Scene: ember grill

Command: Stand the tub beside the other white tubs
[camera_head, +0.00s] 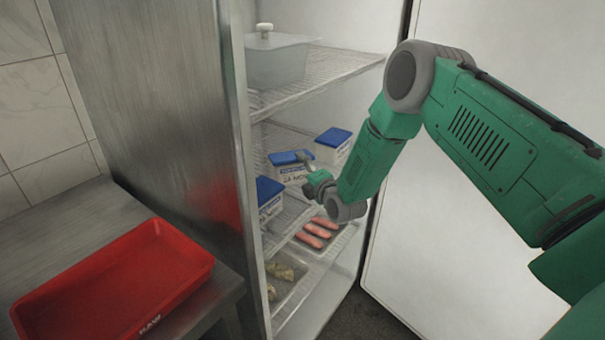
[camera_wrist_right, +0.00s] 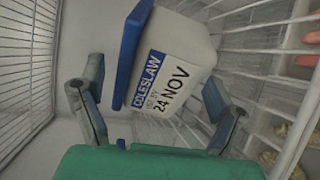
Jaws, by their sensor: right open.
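Three white tubs with blue lids stand on a wire shelf inside the open fridge. In the head view one tub is at the back right (camera_head: 333,147), one is in the middle (camera_head: 287,170) and one is at the front left (camera_head: 268,200). My right gripper (camera_head: 308,166) is by the middle tub and partly covers it. In the right wrist view a tub (camera_wrist_right: 172,68) labelled coleslaw, 24 Nov, shows between the spread fingers of my right gripper (camera_wrist_right: 155,98). The fingers are open, and I cannot tell whether either touches it. My left gripper is not in view.
A lidded container (camera_head: 278,62) stands on the shelf above. Below are trays with red pieces (camera_head: 317,232) and pale pieces (camera_head: 284,272). The steel fridge side (camera_head: 165,110) and white door (camera_head: 450,215) flank the opening. A red tray (camera_head: 110,285) lies on the counter at left.

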